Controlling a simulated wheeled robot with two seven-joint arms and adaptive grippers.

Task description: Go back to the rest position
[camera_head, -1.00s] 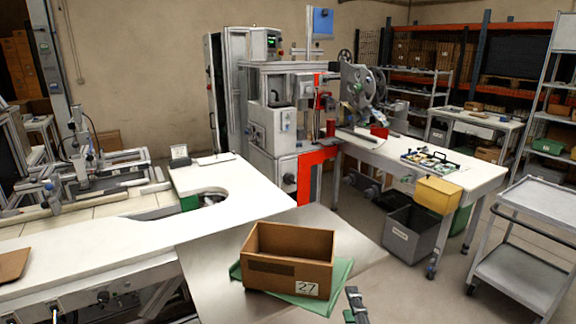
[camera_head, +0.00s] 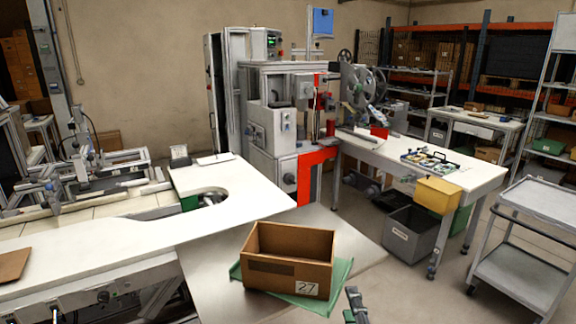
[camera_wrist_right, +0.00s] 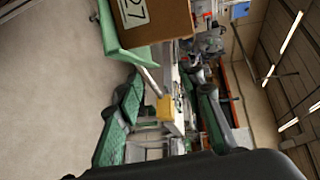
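My right gripper (camera_head: 356,305) shows at the bottom edge of the head view, just right of the cardboard box and apart from it. In the right wrist view its two green-padded fingers (camera_wrist_right: 165,88) stand apart with nothing between them. The inside of the box that shows looks empty. The box also shows at the top of the right wrist view (camera_wrist_right: 165,22). My left gripper is not in view.
A white worktable (camera_head: 85,248) with a round cutout spreads left. A machine with reels (camera_head: 357,84) stands behind. A side table (camera_head: 470,180) carries a yellow bin (camera_head: 437,194), with a grey bin (camera_head: 410,234) below. A grey cart (camera_head: 525,250) stands at right. Floor between is clear.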

